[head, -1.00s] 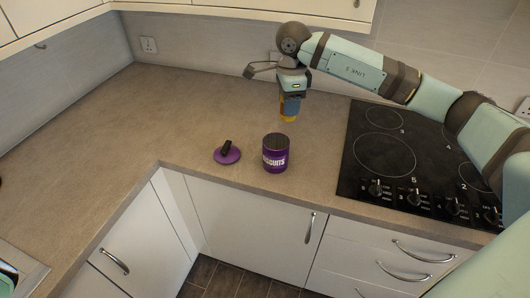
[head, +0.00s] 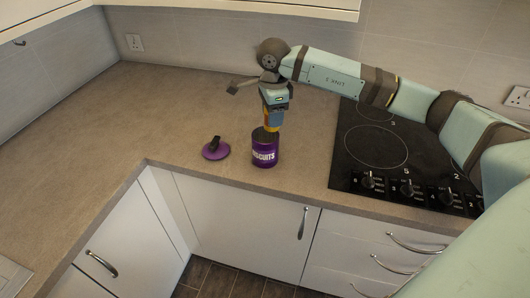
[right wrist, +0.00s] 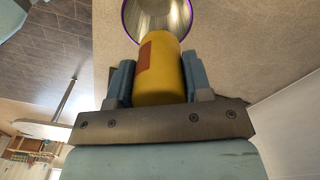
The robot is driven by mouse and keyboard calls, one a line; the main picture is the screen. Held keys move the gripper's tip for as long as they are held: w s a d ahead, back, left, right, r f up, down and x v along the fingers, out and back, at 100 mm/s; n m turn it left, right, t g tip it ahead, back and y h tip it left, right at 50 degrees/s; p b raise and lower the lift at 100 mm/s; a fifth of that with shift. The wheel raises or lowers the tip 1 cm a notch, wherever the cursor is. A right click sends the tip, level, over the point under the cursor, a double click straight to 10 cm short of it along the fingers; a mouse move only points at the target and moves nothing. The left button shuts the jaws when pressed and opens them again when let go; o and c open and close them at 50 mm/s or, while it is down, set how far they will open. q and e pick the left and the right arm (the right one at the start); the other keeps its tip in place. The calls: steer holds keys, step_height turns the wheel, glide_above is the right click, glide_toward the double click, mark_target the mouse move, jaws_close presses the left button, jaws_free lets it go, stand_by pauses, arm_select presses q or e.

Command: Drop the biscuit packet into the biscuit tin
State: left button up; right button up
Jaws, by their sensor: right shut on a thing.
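The biscuit tin (head: 265,153) is a purple cylinder with white lettering, standing upright and open on the worktop. Its metallic inside and purple rim show in the right wrist view (right wrist: 127,22). The biscuit packet (right wrist: 158,70) is yellow with a reddish-brown patch. My right gripper (head: 272,112) is shut on the packet (head: 271,122) and holds it upright right over the tin's mouth. In the head view the packet's lower end meets the tin's top edge; I cannot tell if it is inside. My left gripper is not in view.
A purple lid with a dark knob (head: 216,149) lies on the worktop just left of the tin. A black hob (head: 385,160) lies to the right. The worktop (head: 130,110) is clear to the left and behind.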

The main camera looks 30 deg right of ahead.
steer(key=o, duration=1)
steer(key=shift+r, duration=0.1)
step_height(320, 180, up, 14)
steer(key=b, duration=0.1)
